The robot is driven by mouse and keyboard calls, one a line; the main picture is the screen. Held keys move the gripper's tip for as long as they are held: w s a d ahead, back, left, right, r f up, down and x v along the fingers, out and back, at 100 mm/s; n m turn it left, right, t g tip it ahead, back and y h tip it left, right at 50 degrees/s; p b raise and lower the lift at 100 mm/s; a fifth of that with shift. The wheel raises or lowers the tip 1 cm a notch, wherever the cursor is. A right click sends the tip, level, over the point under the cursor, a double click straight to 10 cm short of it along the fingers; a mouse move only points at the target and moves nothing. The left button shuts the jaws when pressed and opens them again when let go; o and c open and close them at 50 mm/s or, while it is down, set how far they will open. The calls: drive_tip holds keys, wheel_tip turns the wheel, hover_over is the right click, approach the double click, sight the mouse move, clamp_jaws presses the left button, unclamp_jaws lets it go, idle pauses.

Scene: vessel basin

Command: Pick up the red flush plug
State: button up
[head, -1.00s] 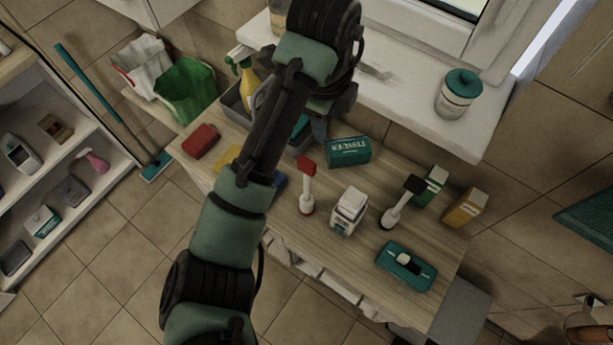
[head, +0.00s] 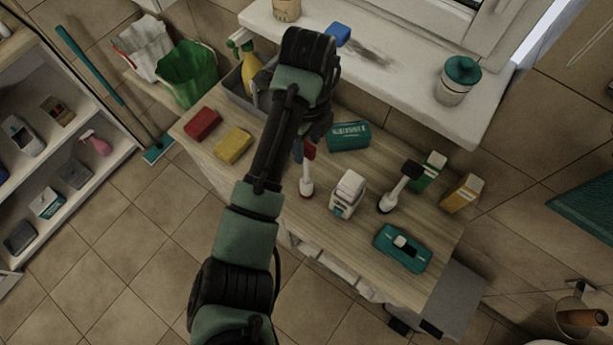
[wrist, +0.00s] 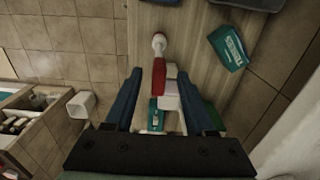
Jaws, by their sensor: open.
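The red flush plug (head: 306,186) stands upright on the wooden counter, with a red head, a white stem and a wide base. In the wrist view its red head (wrist: 158,76) shows between the fingertips, with the white base above it in the picture. My gripper (head: 314,140) is over the counter at the plug's head and partly hides it in the head view. In the wrist view my gripper (wrist: 161,78) is open, with a dark blue finger on each side of the red head. I see no contact, and the height gap is hard to judge.
Close right of the plug stands a white bottle (head: 347,193). A black-headed plunger-like tool (head: 400,187) and a teal dish (head: 403,247) are further right. A teal tissue box (head: 349,136) is behind. Red (head: 203,124) and yellow (head: 233,145) sponges lie left.

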sight(306, 154)
wheel_tip(306, 154, down, 4)
drive_tip(key=shift+s+a+p, duration=0.1)
drive_tip(key=shift+p, duration=0.45)
clamp_jaws()
idle(1.0)
